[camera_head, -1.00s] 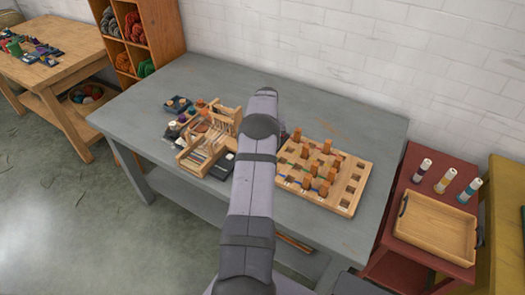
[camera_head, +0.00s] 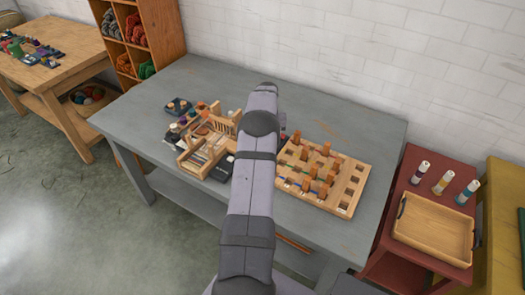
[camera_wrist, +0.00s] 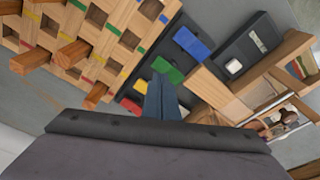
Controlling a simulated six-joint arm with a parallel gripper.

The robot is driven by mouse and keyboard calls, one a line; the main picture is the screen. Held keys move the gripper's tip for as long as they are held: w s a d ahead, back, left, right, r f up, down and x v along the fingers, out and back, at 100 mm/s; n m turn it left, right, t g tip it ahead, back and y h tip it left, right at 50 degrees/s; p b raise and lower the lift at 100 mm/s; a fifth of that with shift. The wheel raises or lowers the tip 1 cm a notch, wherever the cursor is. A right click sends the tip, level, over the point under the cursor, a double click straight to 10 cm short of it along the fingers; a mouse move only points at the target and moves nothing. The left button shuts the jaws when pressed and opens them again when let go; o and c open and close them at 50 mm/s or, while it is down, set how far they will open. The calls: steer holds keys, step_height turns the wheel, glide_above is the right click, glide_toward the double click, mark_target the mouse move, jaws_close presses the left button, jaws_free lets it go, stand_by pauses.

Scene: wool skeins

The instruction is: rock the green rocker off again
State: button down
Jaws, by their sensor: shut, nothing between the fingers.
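The green rocker (camera_wrist: 168,70) sits on a dark switch panel (camera_wrist: 152,56) in the wrist view, between a blue rocker (camera_wrist: 192,43) and a yellow rocker (camera_wrist: 143,86). A red rocker (camera_wrist: 130,105) lies at the panel's lower end. My gripper (camera_wrist: 161,80) is shut and empty, its fingertips over the near edge of the green rocker. I cannot tell whether they touch it, or which way the rocker is tipped. In the head view my arm hides the gripper and the rockers.
A wooden board with upright pegs (camera_head: 350,196) stands right of my arm; its pegs also show in the wrist view. A small wooden loom (camera_head: 222,128) stands to the left. A second dark panel with a white button (camera_wrist: 235,66) lies beside the rockers.

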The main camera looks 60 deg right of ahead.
steer(key=shift+r+p, duration=0.8)
steer(key=shift+r, duration=0.9)
steer(key=w+a+r+n, duration=0.2)
steer(key=w+a+r, duration=0.15)
steer(key=a, duration=0.65)
steer(key=w+a+r+n+y, duration=0.1)
steer(key=w+a+r+n, duration=0.1)
steer(key=w+a, duration=0.5)
steer(key=w+a+r+n, duration=0.2)
steer(key=a+r, duration=0.1)
steer(key=a, duration=0.9)
steer(key=s+a+r+n, duration=0.1)
steer(key=s+a, duration=0.1)
steer(key=a, duration=0.5)
steer(key=s+a+r+n, duration=0.1)
steer(key=s+a+n, duration=0.15)
steer(key=a, duration=0.45)
steer(key=s+a+f+n+g, duration=0.1)
steer(key=s+a+n, duration=0.1)
steer(key=s+a, duration=0.9)
steer(key=shift+s+a+f+y, duration=0.2)
steer(key=shift+s+a+y, duration=0.15)
steer(key=shift+s, duration=0.7)
steer(key=shift+n, duration=0.25)
